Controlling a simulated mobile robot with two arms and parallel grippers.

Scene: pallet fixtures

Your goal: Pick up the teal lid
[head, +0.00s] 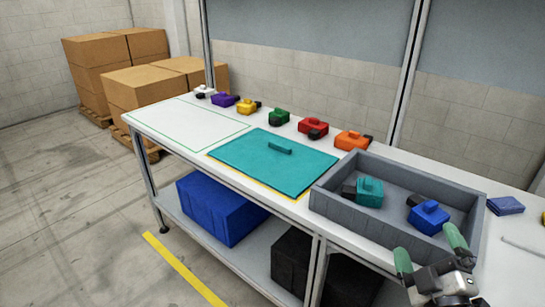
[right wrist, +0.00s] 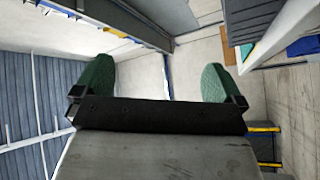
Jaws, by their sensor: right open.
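The teal lid (head: 262,168) is a flat rectangular panel with a small raised teal handle (head: 280,148) on top. It lies flat near the middle of the white table, with a yellow outline showing along its front edge. My right gripper (head: 430,251) is at the lower right of the head view, in front of the grey tray and well to the right of the lid. Its green-tipped fingers are apart with nothing between them. The right wrist view also shows the open fingers (right wrist: 157,82). My left gripper is not in view.
A grey tray (head: 330,205) right of the lid holds a teal and a blue fixture. Several coloured fixtures, including a red one (head: 313,126), line the back edge. A green-outlined area (head: 185,125) at left is clear.

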